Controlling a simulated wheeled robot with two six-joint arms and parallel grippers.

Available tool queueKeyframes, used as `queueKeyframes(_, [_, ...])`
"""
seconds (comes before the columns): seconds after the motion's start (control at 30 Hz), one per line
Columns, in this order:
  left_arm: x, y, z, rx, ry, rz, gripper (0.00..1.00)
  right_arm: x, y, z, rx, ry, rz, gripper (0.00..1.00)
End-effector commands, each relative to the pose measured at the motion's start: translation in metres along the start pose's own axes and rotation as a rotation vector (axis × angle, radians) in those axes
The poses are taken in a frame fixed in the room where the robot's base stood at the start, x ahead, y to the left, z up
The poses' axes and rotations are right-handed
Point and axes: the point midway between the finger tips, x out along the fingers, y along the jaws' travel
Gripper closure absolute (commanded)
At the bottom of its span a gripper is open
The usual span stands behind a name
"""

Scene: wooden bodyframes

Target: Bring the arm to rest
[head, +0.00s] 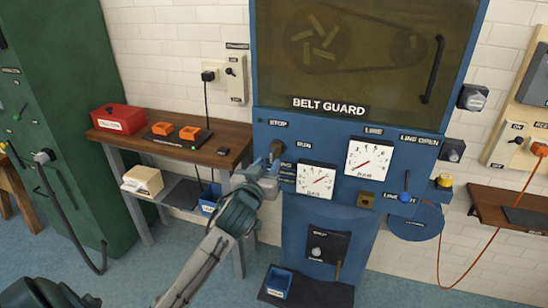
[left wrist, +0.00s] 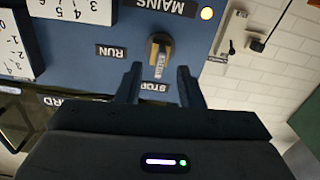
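My left arm reaches up from the bottom of the head view to the blue belt-guard machine (head: 345,215). My left gripper (head: 268,168) is at the machine's rotary mains switch (head: 276,150). In the left wrist view, which is upside down, my left gripper (left wrist: 160,85) is open, its two fingers apart with nothing held. The switch knob (left wrist: 160,52) is just beyond and between the fingertips, its handle in line with the STOP label (left wrist: 155,87). I cannot tell the exact gap to the fingers. My right gripper is not in view.
A wooden bench (head: 218,140) with a red box (head: 118,118) and orange blocks stands left of the machine. A green cabinet (head: 75,70) is farther left. A brown shelf (head: 510,212) is at the right, with an orange cable hanging. Open floor lies in front of the bench.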

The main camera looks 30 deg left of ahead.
Motion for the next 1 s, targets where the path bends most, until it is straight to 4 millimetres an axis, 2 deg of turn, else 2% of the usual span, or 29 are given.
queueKeyframes(0.1, [-0.027,0.000,0.004,0.001,0.001,0.002,0.66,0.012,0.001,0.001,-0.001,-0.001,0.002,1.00])
queueKeyframes(0.33, [-0.065,0.000,0.002,0.000,0.001,0.001,0.66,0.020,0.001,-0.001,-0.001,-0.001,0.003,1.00])
queueKeyframes(0.53, [-0.077,0.000,0.001,-0.001,0.000,0.000,0.66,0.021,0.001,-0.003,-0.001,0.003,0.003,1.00])
queueKeyframes(0.67, [-0.077,0.000,0.001,0.000,-0.002,-0.001,0.66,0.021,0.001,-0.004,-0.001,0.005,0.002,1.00])
queueKeyframes(0.73, [-0.073,-0.002,0.009,0.006,-0.017,-0.004,0.66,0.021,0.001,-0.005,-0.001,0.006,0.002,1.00])
queueKeyframes(0.77, [-0.070,-0.003,0.017,0.011,-0.030,-0.007,0.66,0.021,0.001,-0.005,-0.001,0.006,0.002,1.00])
queueKeyframes(0.87, [-0.054,-0.011,0.059,0.040,-0.105,-0.018,0.66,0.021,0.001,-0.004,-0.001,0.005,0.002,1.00])
queueKeyframes(0.97, [-0.037,-0.023,0.126,0.083,-0.216,-0.031,0.66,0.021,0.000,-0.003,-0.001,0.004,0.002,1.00])
queueKeyframes(1.0, [-0.033,-0.029,0.156,0.102,-0.267,-0.034,0.66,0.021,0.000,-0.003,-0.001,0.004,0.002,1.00])
